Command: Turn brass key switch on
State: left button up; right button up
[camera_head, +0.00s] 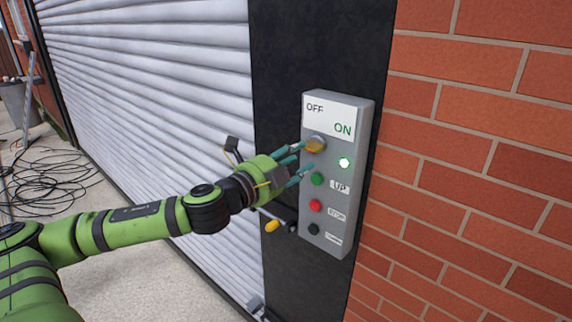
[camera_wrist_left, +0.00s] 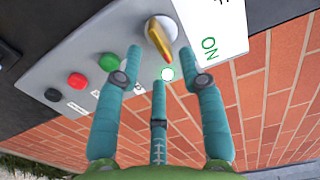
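The brass key switch (camera_head: 315,146) sits near the top of a grey control box, below a white plate marked OFF and ON. In the left wrist view the brass key (camera_wrist_left: 161,38) is a slanted bar on a round base. A small round lamp (camera_head: 344,163) glows pale green beside it. My left gripper (camera_head: 307,155) has teal fingers, spread and empty at the box. In the left wrist view its fingertips (camera_wrist_left: 160,60) stand around the lower part of the key, with gaps; I cannot tell whether any finger touches it. My right gripper is not in view.
Below the key are a green button (camera_head: 317,179), a red button (camera_head: 316,206) and a black button (camera_head: 314,229). The control box (camera_head: 345,235) is on a black post beside a brick wall (camera_head: 480,180). A white shutter (camera_head: 150,80) is left; cables (camera_head: 45,185) lie on the ground.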

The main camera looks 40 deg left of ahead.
pick_arm(q)
jog(key=s, duration=0.3)
jog(key=shift+a, duration=0.1)
jog(key=shift+w, duration=0.1)
dwell(0.5)
